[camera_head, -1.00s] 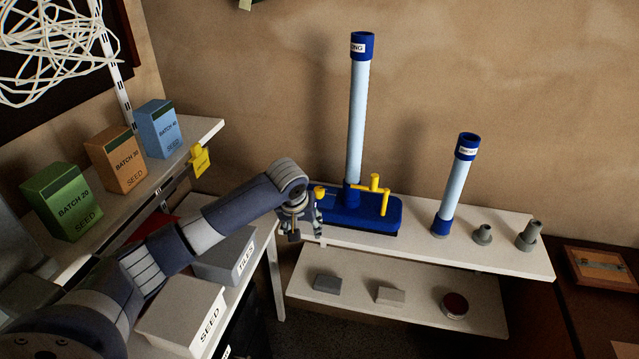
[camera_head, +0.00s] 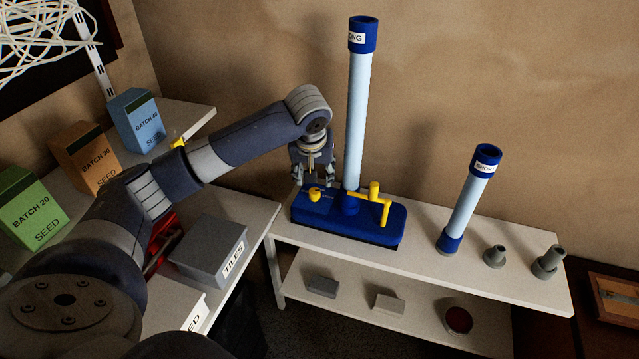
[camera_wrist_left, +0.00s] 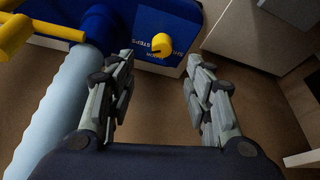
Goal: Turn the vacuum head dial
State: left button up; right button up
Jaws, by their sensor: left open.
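The vacuum head is a blue base (camera_head: 370,226) on the white shelf, with a tall pale tube (camera_head: 356,120) standing in it. The small yellow dial (camera_head: 315,194) is at the base's left end. In the left wrist view the dial (camera_wrist_left: 161,45) shows beyond and between the fingertips, next to white lettering. A yellow crank handle (camera_head: 378,200) is at the right of the tube. My left gripper (camera_head: 314,180) is open and empty, above and behind the dial, apart from it; it also shows in the left wrist view (camera_wrist_left: 160,75). My right gripper is not in view.
A short tube (camera_head: 468,200) and two grey nozzles (camera_head: 495,256) stand right of the base. A grey TILES box (camera_head: 210,248) is on the left shelf. Seed boxes (camera_head: 137,120) stand at upper left. The tall tube is close to my left gripper.

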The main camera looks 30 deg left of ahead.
aim_at(314, 191)
pick_arm(q)
jog(key=x, duration=0.4)
jog(key=p+x, duration=0.1)
jog(key=x, duration=0.1)
jog(key=shift+s, duration=0.25)
jog(key=x, duration=0.3)
jog(key=shift+w, duration=0.1)
jog(key=shift+c, duration=0.4)
jog(key=c, duration=0.9)
jog(key=shift+c, duration=0.3)
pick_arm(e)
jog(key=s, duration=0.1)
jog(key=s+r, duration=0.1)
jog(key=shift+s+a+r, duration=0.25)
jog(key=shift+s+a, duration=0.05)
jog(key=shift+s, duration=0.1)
